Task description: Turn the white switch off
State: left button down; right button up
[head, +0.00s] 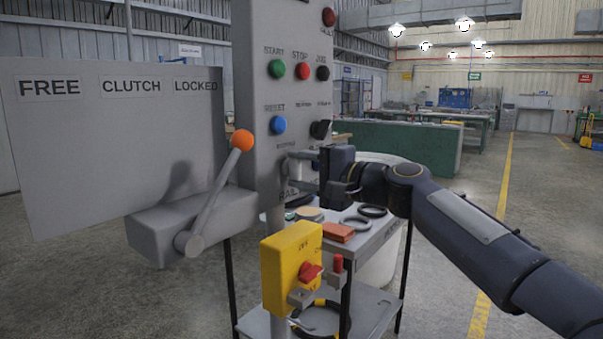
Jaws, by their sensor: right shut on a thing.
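The grey control panel (262,120) stands upright in the middle of the head view. My right gripper (291,168) reaches in from the right to the lower part of its face, below the blue button. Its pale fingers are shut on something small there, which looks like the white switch. The fingers and gripper body hide the switch almost wholly, so its position cannot be read. My left gripper is not in view.
Above are green (277,68), red (303,71) and black (322,72) buttons and a blue button (279,125). A lever with an orange ball (242,140) sticks out at left. Below are a yellow box with a red switch (290,262) and a cart (375,240).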

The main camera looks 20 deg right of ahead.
jog(key=o, duration=1)
jog(key=v, duration=0.7)
jog(key=shift+s+d, duration=0.25)
jog(key=shift+s, duration=0.1)
jog(key=shift+f, duration=0.1)
